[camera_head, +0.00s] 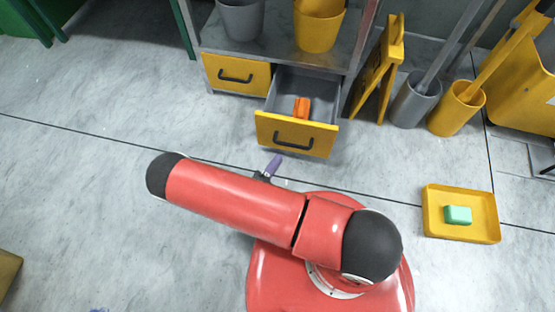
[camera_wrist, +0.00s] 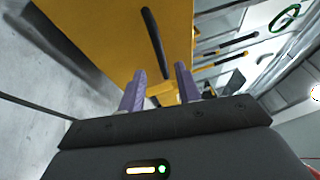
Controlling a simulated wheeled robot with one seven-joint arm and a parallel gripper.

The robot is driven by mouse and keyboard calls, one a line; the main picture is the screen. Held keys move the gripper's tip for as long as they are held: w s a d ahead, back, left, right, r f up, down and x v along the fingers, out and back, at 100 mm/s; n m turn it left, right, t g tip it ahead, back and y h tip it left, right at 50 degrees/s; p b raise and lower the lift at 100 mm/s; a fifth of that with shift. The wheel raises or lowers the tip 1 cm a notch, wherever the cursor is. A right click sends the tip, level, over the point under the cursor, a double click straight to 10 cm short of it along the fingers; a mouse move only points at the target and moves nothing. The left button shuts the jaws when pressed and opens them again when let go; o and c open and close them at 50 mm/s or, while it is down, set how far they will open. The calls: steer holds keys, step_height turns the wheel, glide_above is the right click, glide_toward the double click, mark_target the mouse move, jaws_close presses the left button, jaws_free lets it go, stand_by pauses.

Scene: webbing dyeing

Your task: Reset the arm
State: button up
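My gripper (camera_wrist: 160,90) shows in the wrist view with two purple fingers standing apart and nothing between them. In the head view only a purple fingertip (camera_head: 274,166) shows past my red arm, just in front of the open drawer; the rest is hidden by the arm. The yellow-fronted drawer (camera_head: 296,137) is pulled out and holds an orange object (camera_head: 302,108). In the wrist view a yellow drawer front (camera_wrist: 110,40) with a black handle (camera_wrist: 153,42) is close beyond the fingers. I cannot tell whether the fingers touch it.
A closed yellow drawer (camera_head: 236,73) is to the left. A grey bucket (camera_head: 241,20) and a yellow bucket (camera_head: 318,28) stand above. A yellow tray (camera_head: 434,226) with a green block (camera_head: 457,215) lies right. A yellow folding sign (camera_head: 380,65) and brush holders stand back right.

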stand_by(0.3)
steer(key=d+r+m+g+y+p, duration=0.2)
steer(key=d+r+m+g, duration=0.2)
steer(key=r+m+g, duration=0.7)
steer(key=d+r+m+g+y+p, duration=0.1)
steer(key=d+r+m+g+p, duration=0.3)
steer(key=r+m, duration=1.25)
steer(key=s+d+r+m+t+y+p, duration=0.1)
steer(key=s+r+m+t+y, duration=0.1)
steer(key=r+m, duration=0.3)
steer(key=s+d+r+m+t+y, duration=0.1)
steer(key=s+r+m+y, duration=0.3)
steer(key=r, duration=0.7)
steer(key=s+d+r+m+t+y+p, duration=0.1)
steer(key=s+r+m+y, duration=0.3)
steer(key=r+m, duration=0.4)
steer(key=shift+s+d+r+t+p, duration=0.2)
steer(key=shift+s+d+t+p, duration=0.15)
steer(key=shift+d+t, duration=0.4)
